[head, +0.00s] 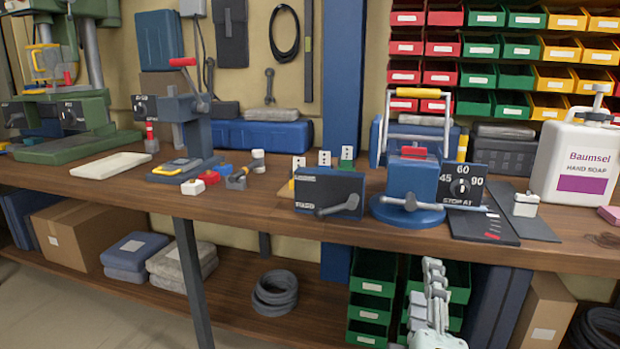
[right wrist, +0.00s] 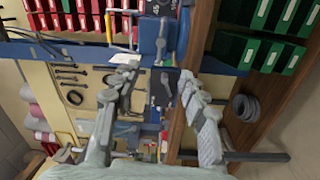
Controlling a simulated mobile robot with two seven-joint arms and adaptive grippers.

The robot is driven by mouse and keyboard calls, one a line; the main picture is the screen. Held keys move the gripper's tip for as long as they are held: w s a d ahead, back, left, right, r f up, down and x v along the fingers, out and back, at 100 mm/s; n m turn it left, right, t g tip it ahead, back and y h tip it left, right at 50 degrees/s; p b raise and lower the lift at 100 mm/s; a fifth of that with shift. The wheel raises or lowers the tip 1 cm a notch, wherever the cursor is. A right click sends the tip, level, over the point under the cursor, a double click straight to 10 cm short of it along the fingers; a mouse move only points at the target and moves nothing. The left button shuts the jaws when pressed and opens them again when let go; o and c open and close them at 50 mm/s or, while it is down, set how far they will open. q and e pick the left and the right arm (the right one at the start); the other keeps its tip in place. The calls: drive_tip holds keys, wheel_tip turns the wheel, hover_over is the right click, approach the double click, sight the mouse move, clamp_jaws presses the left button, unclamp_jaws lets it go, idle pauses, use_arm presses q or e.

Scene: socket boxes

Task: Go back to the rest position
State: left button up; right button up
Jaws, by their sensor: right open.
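My right gripper (head: 432,285) is low in the head view, in front of the workbench (head: 270,205) and below its front edge. It is raised toward the green bins on the lower shelf. In the right wrist view its two fingers are spread apart with nothing between them (right wrist: 158,78). The bench appears turned on its side there, beyond the fingers. My left gripper is in neither view.
Near the bench's front edge stand a dark box with a lever (head: 330,195) and a blue device (head: 410,185) beside a dial plate (head: 462,185). A soap jug (head: 578,155) is at right. Green bins (head: 372,300) and a coiled hose (head: 275,293) sit below.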

drive_tip(key=w+d+f+g, duration=0.1)
drive_tip(key=d+f+g, duration=0.1)
drive_tip(key=d+f, duration=0.45)
drive_tip(key=d+f+g, duration=0.2)
drive_tip(key=d+f, duration=0.1)
drive_tip(key=f, duration=0.6)
drive_tip(key=w+d+f+g, duration=0.15)
drive_tip(key=d+f, duration=0.25)
drive_tip(key=f, duration=0.4)
drive_tip(key=s+d+f+m+g, duration=0.4)
drive_tip(key=s+d+f, duration=0.35)
drive_tip(key=f, duration=0.25)
drive_tip(key=s+d+f+m+g, duration=0.4)
drive_tip(key=s+d+f+m, duration=0.15)
drive_tip(key=d+f, duration=0.4)
drive_tip(key=s+a+f+m+y, duration=0.1)
drive_tip(key=s+a+f+y, duration=0.1)
drive_tip(key=a, duration=0.7)
drive_tip(key=s+a+f+m+g+y, duration=0.1)
drive_tip(key=a+f, duration=0.3)
drive_tip(key=a, duration=0.5)
drive_tip(key=shift+s+a+f+y, duration=0.3)
drive_tip(key=shift+s+a+y, duration=0.1)
drive_tip(key=shift+s, duration=0.05)
